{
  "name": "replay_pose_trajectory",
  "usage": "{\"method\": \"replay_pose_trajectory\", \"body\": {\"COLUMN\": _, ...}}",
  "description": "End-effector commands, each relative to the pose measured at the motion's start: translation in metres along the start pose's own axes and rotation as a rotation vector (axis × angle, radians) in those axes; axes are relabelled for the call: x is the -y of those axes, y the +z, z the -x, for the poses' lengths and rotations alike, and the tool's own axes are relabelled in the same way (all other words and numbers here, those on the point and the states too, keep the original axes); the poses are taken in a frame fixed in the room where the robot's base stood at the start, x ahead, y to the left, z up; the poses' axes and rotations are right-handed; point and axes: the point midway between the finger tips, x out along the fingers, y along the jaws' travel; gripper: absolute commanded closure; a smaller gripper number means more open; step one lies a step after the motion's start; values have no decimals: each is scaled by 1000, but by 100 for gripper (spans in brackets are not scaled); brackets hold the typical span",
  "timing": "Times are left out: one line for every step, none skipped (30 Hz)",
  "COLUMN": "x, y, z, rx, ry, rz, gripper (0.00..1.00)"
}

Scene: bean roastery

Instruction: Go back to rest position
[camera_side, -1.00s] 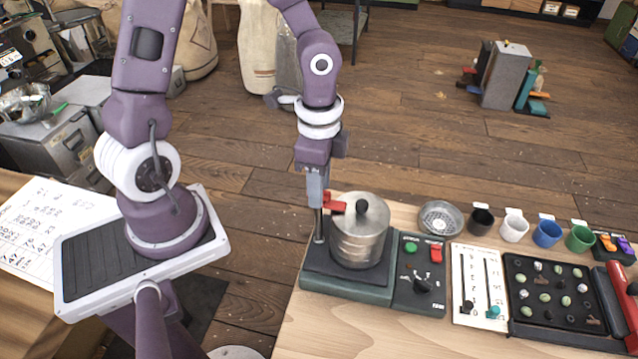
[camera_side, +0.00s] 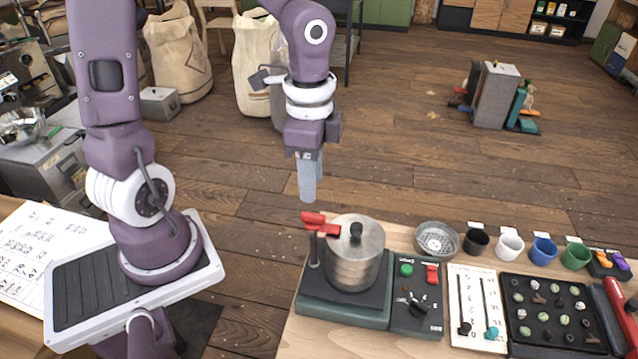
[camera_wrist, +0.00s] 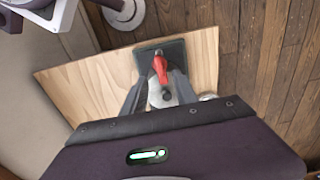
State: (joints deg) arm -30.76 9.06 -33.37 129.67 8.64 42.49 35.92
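My gripper (camera_side: 309,192) hangs in the air above and slightly left of the roaster. In the wrist view its two fingers (camera_wrist: 160,78) are spread apart with nothing between them; the red lever shows below, in the gap. The roaster's metal drum (camera_side: 355,255) has a lid with a black knob (camera_side: 356,234) and stands on a dark green base (camera_side: 342,308). The red lever (camera_side: 318,224) sits on a post at the drum's left and is clear of the fingers. In the wrist view the drum is partly hidden by the fingers.
Right of the roaster are a control box (camera_side: 415,318), a slider panel (camera_side: 478,318), a bean tray (camera_side: 551,341), a metal bowl (camera_side: 437,239) and several cups, including a blue one (camera_side: 543,250). A grey box (camera_side: 496,95) stands on the floor. Space around my gripper is clear.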

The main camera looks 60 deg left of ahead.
Motion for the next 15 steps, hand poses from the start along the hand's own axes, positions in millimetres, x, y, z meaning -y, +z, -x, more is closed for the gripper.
{"method": "replay_pose_trajectory", "body": {"x": -2, "y": 4, "z": 9, "rx": 2, "ry": -41, "rz": 37, "gripper": 65}}
{"method": "replay_pose_trajectory", "body": {"x": -5, "y": 8, "z": 17, "rx": 0, "ry": -75, "rz": 79, "gripper": 65}}
{"method": "replay_pose_trajectory", "body": {"x": -10, "y": 15, "z": 30, "rx": -15, "ry": -126, "rz": 154, "gripper": 65}}
{"method": "replay_pose_trajectory", "body": {"x": -15, "y": 20, "z": 41, "rx": -37, "ry": -164, "rz": 217, "gripper": 65}}
{"method": "replay_pose_trajectory", "body": {"x": -21, "y": 26, "z": 52, "rx": -66, "ry": -196, "rz": 285, "gripper": 65}}
{"method": "replay_pose_trajectory", "body": {"x": -29, "y": 34, "z": 65, "rx": -118, "ry": -229, "rz": 373, "gripper": 65}}
{"method": "replay_pose_trajectory", "body": {"x": -36, "y": 39, "z": 74, "rx": -161, "ry": -242, "rz": 437, "gripper": 65}}
{"method": "replay_pose_trajectory", "body": {"x": -43, "y": 44, "z": 81, "rx": -207, "ry": -249, "rz": 495, "gripper": 65}}
{"method": "replay_pose_trajectory", "body": {"x": -52, "y": 51, "z": 90, "rx": -267, "ry": -248, "rz": 564, "gripper": 65}}
{"method": "replay_pose_trajectory", "body": {"x": -58, "y": 55, "z": 95, "rx": -309, "ry": -239, "rz": 611, "gripper": 65}}
{"method": "replay_pose_trajectory", "body": {"x": -63, "y": 59, "z": 99, "rx": -349, "ry": -229, "rz": 651, "gripper": 65}}
{"method": "replay_pose_trajectory", "body": {"x": -69, "y": 63, "z": 103, "rx": -391, "ry": -213, "rz": 693, "gripper": 65}}
{"method": "replay_pose_trajectory", "body": {"x": -72, "y": 65, "z": 105, "rx": -416, "ry": -200, "rz": 718, "gripper": 65}}
{"method": "replay_pose_trajectory", "body": {"x": -75, "y": 67, "z": 107, "rx": -436, "ry": -189, "rz": 736, "gripper": 65}}
{"method": "replay_pose_trajectory", "body": {"x": -77, "y": 69, "z": 108, "rx": -453, "ry": -178, "rz": 755, "gripper": 65}}
